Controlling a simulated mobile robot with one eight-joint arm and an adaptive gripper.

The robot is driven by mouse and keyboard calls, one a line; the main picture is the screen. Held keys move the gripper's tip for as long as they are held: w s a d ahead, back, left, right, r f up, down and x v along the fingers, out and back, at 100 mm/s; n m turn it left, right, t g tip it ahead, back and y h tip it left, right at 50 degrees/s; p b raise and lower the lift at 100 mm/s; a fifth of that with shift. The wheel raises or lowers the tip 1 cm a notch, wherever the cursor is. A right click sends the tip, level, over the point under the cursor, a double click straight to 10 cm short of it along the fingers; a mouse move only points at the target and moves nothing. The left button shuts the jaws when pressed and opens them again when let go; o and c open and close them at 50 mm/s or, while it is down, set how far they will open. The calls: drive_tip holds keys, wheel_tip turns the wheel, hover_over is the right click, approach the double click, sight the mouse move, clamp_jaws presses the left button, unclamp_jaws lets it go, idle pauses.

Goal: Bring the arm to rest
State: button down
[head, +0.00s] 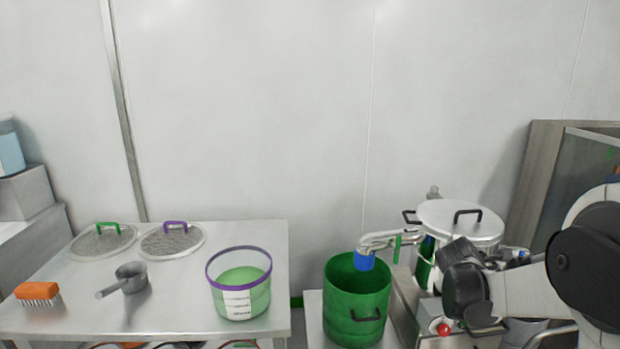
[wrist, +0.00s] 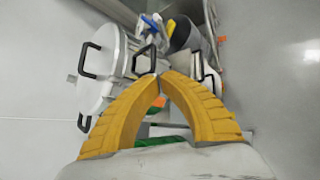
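My gripper (wrist: 161,76) shows in the wrist view as two curved yellow fingers whose tips meet, with nothing seen between them. In the head view my arm reaches in from the right edge, and its dark wrist end is in front of the steel vessel (head: 460,217); the fingers cannot be made out there. The vessel, with its round lid and black handles, also shows in the wrist view (wrist: 101,65), beyond and left of the fingers.
A green bucket (head: 357,304) stands under a blue-tipped outlet pipe (head: 365,260). A steel table (head: 180,300) holds a clear purple-rimmed bucket (head: 239,284), a scoop (head: 131,277), an orange brush (head: 37,292) and two lids (head: 103,240). A red button (head: 443,328) is below my wrist.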

drive_tip(key=s+a+r+m+y, duration=0.3)
drive_tip(key=s+a+m, duration=0.3)
drive_tip(key=s+a, duration=0.35)
drive_tip(key=s+a+r+m+y, duration=0.3)
drive_tip(key=s+a+m, duration=0.3)
drive_tip(key=s+a, duration=0.4)
drive_tip(key=s+a+f+m+y, duration=0.2)
drive_tip(key=s+a+m, duration=0.4)
drive_tip(key=s, duration=0.5)
drive_tip(key=shift+s+a+f+y, duration=0.3)
drive_tip(key=shift+a+f, duration=0.15)
drive_tip(key=shift+f, duration=0.3)
